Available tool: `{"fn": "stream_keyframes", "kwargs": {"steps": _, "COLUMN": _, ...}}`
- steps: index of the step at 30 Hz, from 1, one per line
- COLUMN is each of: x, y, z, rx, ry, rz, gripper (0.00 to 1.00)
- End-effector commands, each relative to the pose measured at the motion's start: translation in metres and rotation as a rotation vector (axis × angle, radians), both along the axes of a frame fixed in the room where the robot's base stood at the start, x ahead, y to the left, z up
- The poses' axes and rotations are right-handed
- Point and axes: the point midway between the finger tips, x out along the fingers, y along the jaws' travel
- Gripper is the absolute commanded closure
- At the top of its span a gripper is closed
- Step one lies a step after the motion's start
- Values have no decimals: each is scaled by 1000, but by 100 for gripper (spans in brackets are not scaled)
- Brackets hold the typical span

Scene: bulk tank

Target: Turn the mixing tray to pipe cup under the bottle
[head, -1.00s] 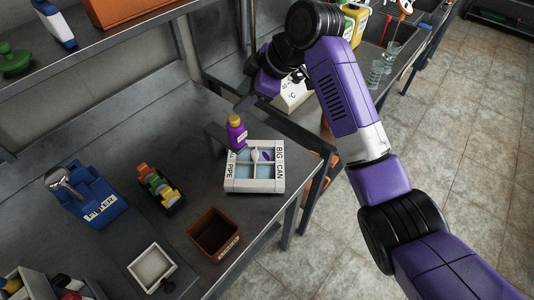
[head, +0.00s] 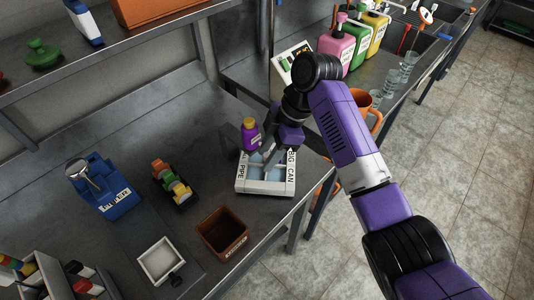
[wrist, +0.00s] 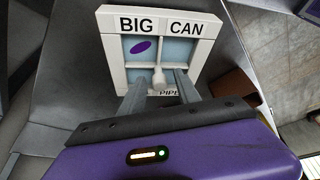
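The white mixing tray (head: 265,190) lies on the grey bench, divided into square cups with pale blue floors. In the head view, its PIPE label is on the left side and BIG CAN on the right. A purple bottle (head: 250,138) with a yellow cap stands upright at the tray's back left corner; the wrist view does not show it. In the wrist view, the tray (wrist: 111,62) has a purple oval patch (wrist: 140,47) in one BIG-side cup and a pale central knob (wrist: 158,77). My gripper (head: 264,160) points down over the tray, fingers apart on either side of the knob; contact is unclear.
A brown box (head: 222,232), a small white tray (head: 161,262), a blue holder (head: 104,188) and a colourful toy-like item (head: 174,184) stand left and in front. Pink (head: 337,45) and other bottles stand behind right. The bench's front edge is close to the tray.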

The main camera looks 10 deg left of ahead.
Motion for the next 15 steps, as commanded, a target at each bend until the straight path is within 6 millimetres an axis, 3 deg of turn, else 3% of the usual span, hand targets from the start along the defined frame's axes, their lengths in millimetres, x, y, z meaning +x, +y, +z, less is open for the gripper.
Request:
{"fn": "stream_keyframes", "kwargs": {"steps": 11, "x": -1, "y": 2, "z": -6, "rx": 0, "ry": -1, "rz": 0, "gripper": 61}}
{"fn": "stream_keyframes", "kwargs": {"steps": 15, "x": -1, "y": 2, "z": -6, "rx": 0, "ry": -1, "rz": 0, "gripper": 88}}
